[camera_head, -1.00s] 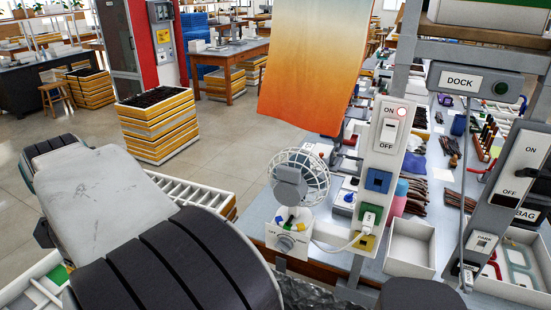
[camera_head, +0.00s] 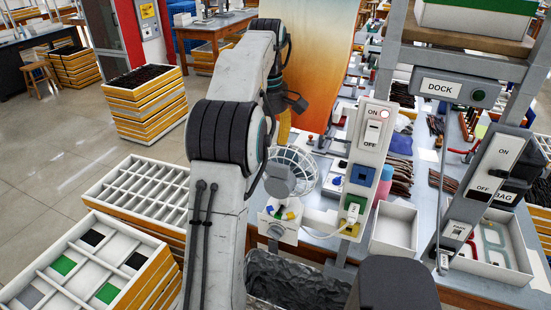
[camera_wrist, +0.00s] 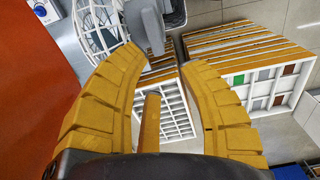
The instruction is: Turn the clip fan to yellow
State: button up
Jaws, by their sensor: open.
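The clip fan (camera_head: 290,172) has a round white wire cage and a grey motor; it stands at the bench edge in the middle of the head view. Its white base carries blue, yellow and green marks (camera_head: 284,213) above a round grey knob (camera_head: 276,231); the knob's setting is too small to read. In the head view one yellow finger (camera_head: 284,123) shows just above and behind the cage.
A post with an ON/OFF switch (camera_head: 373,135) and sockets stands right of the fan, with a white cable plugged in. An orange hanging sheet (camera_head: 325,65) is behind my arm. Divided crates (camera_head: 75,262) stand at left. A white bin (camera_head: 395,230) is right of the post.

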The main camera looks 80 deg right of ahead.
aim_at(276, 164)
jog(key=shift+s+d, duration=0.15)
jog(key=shift+s, duration=0.45)
jog(key=shift+s+f, duration=0.2)
jog(key=shift+f, duration=0.05)
jog(key=shift+f+b, duration=0.75)
jog(key=shift+f, duration=2.65)
jog(key=shift+o, duration=0.3)
grip_shut()
